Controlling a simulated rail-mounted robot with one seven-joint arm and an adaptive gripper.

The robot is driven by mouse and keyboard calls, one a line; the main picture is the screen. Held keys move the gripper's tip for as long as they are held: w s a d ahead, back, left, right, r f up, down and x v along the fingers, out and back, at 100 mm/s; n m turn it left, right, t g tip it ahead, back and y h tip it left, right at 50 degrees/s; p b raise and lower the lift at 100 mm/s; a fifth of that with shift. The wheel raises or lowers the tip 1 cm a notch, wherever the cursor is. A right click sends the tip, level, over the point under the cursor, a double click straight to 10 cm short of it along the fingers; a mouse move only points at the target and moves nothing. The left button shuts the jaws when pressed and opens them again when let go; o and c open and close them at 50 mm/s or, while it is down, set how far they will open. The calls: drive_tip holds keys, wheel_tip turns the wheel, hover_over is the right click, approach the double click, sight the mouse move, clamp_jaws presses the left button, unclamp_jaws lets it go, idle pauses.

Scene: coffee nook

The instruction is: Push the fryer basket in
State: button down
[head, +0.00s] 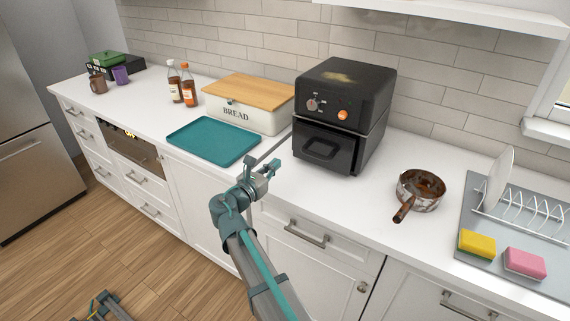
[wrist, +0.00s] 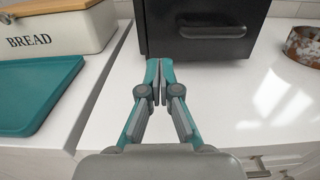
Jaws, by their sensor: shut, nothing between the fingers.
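The black air fryer (head: 345,92) stands on the white counter near the wall. Its fryer basket (head: 340,160) is in the lower front, with a dark loop handle (head: 320,149). The basket front appears to sit a little forward of the body above it; the exact gap cannot be told. In the wrist view the basket (wrist: 158,40) and its handle (wrist: 211,30) show at the top. My gripper (head: 265,166) is in front and to the left of the basket, above the counter's front edge. In the wrist view its fingers (wrist: 158,82) are together and empty, apparently apart from the basket.
A teal tray (head: 213,141) and a bread box (head: 240,113) are left of the fryer. A rusty pan (head: 420,190) is to the right, its handle pointing forward. A dish rack (head: 515,205) and two sponges (head: 478,244) are further right. The counter before the fryer is clear.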

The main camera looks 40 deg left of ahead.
sight(299, 142)
drive_tip(key=w+p, duration=0.1)
drive_tip(key=w, duration=0.2)
drive_tip(key=w+a, duration=0.1)
drive_tip(key=w, duration=0.3)
drive_tip(key=w+p, duration=0.1)
drive_tip(key=w, duration=0.2)
drive_tip(key=shift+w+a+r+p, duration=0.1)
drive_tip(key=shift+w+a+p, duration=0.1)
drive_tip(key=shift+a+p, duration=0.15)
drive_tip(key=shift+w+a, duration=0.15)
drive_tip(key=shift+w, duration=0.55)
drive_tip(key=w, duration=0.3)
drive_tip(key=shift+w+a, duration=0.3)
drive_tip(key=shift+a, duration=0.05)
drive_tip(key=shift+r, duration=0.1)
drive_tip(key=shift+s, duration=0.15)
